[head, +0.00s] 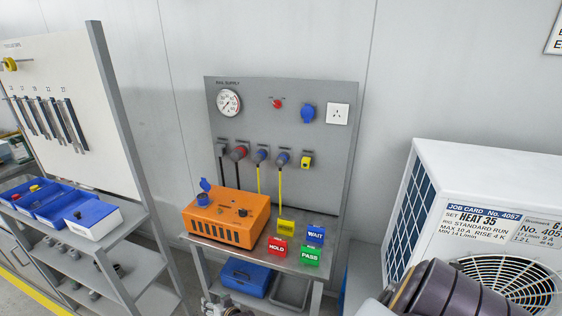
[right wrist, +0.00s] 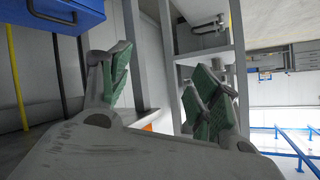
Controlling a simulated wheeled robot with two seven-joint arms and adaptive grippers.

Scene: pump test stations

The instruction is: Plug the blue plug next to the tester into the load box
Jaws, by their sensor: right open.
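The load box, an orange case (head: 228,216), stands on the bench with a blue socket (head: 203,199) at its left, lid raised. On the grey panel above, a row of plugs hangs with cords. Two have blue; the one nearest the small yellow tester (head: 307,162) is a blue plug (head: 282,158) with a yellow cord. My right gripper (right wrist: 165,85) is open and empty in the right wrist view, its green-padded fingers wide apart, away from the plug. My right arm enters the head view at the bottom right.
Coloured signs, including a red HOLD block (head: 278,247) and a green PASS block (head: 310,256), stand right of the load box. A blue case (head: 245,277) sits below the bench. A white unit (head: 430,170) stands right; shelves with blue bins (head: 62,207) stand left.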

